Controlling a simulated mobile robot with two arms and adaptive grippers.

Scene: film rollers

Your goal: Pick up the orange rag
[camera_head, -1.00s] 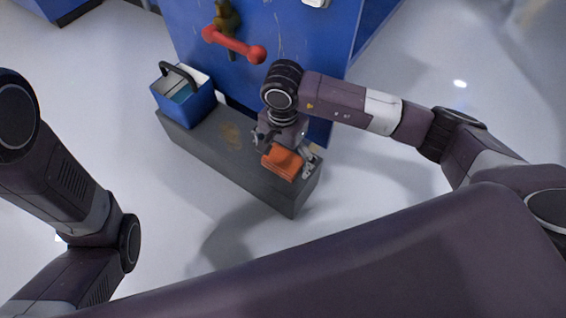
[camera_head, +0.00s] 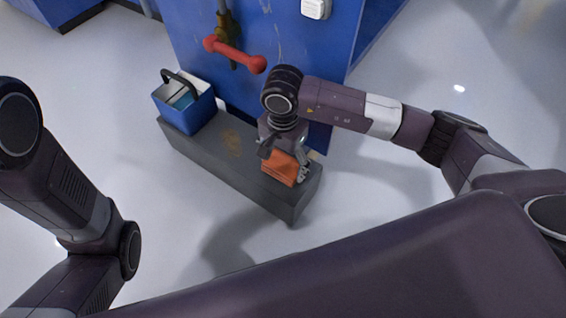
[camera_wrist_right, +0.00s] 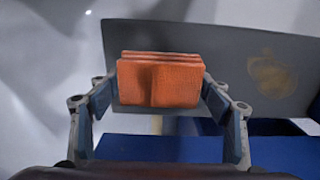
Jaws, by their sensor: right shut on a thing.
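The orange rag (camera_head: 279,169) is a folded stack at the right end of a grey bench (camera_head: 231,168) in the head view. My right gripper (camera_head: 285,159) is over it with its fingers on either side. In the right wrist view the rag (camera_wrist_right: 160,82) sits between the two fingers of my right gripper (camera_wrist_right: 160,95), which are shut on it. I cannot tell whether the rag is resting on the bench or lifted slightly. My left arm shows at the left of the head view, but its gripper is out of the picture.
A blue bucket (camera_head: 187,109) with a dark handle stands on the bench's left end. A blue machine (camera_head: 270,50) with a red handle (camera_head: 235,54) stands behind the bench. The floor in front of the bench is clear.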

